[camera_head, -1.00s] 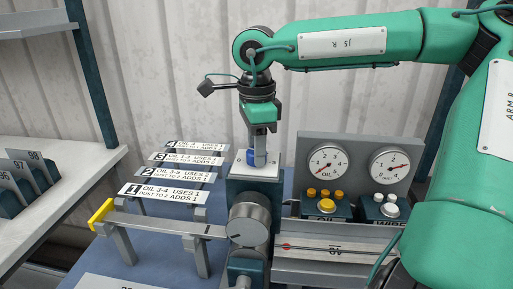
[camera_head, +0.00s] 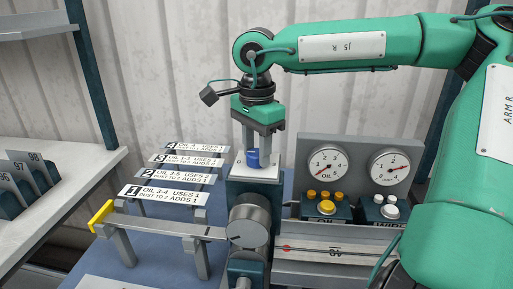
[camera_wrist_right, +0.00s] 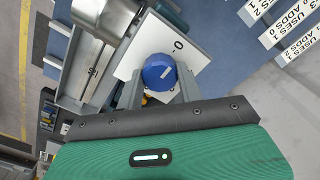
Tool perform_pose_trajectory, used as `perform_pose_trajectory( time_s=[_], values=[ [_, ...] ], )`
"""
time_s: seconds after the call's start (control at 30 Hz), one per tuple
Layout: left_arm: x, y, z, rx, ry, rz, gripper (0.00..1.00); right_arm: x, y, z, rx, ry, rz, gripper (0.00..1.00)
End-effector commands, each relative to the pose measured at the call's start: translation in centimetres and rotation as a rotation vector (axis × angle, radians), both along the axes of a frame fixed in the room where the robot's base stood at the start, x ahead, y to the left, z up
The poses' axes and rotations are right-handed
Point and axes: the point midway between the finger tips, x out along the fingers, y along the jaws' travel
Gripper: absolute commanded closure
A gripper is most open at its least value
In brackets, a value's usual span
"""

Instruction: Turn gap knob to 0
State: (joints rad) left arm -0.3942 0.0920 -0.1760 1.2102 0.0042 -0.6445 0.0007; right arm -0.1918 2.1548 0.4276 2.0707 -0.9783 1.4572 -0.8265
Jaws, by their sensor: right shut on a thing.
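The blue gap knob (camera_head: 253,158) stands on a white plate (camera_head: 259,173) on top of a teal block. My right gripper (camera_head: 262,153) comes down on it from above, its fingers shut on the knob's sides. In the right wrist view the knob (camera_wrist_right: 160,72) sits between the two fingertips (camera_wrist_right: 160,84). A white pointer line on its face slants toward the upper right. A printed "0" (camera_wrist_right: 178,45) shows on the plate beyond the knob, and the pointer leans to the right of it. The rest of the plate's scale is partly hidden by the fingers. My left gripper is out of view.
A panel with an oil gauge (camera_head: 329,166) and a second gauge (camera_head: 389,167) stands right of the knob, with yellow and white buttons below. A grey round dial (camera_head: 249,226) is in front. Numbered label bars (camera_head: 163,192) stand on the left.

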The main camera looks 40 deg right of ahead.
Motion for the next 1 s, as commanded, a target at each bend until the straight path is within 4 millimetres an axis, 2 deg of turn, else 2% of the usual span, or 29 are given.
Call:
perform_pose_trajectory(
  time_s=[0.2, 0.23, 0.33, 0.6, 0.73, 0.87, 1.0],
  values=[
    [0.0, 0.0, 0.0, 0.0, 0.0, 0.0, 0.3, 0.0, 0.0, 0.1, 0.0, -0.003, 0.001, 0.86],
    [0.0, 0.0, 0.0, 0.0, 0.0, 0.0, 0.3, 0.0, 0.0, 0.1, 0.0, -0.003, 0.001, 0.61],
    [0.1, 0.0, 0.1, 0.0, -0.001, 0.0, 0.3, 0.0, 0.0, 0.1, 0.0, -0.002, 0.0, 0.42],
    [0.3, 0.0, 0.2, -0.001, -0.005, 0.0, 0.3, 0.0, 0.0, 0.1, 0.0, -0.001, 0.0, 0.41],
    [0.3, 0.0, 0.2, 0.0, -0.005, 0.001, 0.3, 0.1, 0.0, 0.8, -0.001, -0.003, -0.001, 0.41],
    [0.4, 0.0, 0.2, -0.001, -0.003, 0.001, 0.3, 0.1, 0.0, 2.9, -0.001, -0.005, -0.002, 0.41],
    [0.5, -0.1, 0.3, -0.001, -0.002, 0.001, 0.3, 0.1, 0.0, 6.2, -0.002, -0.006, -0.003, 0.41]
  ],
)
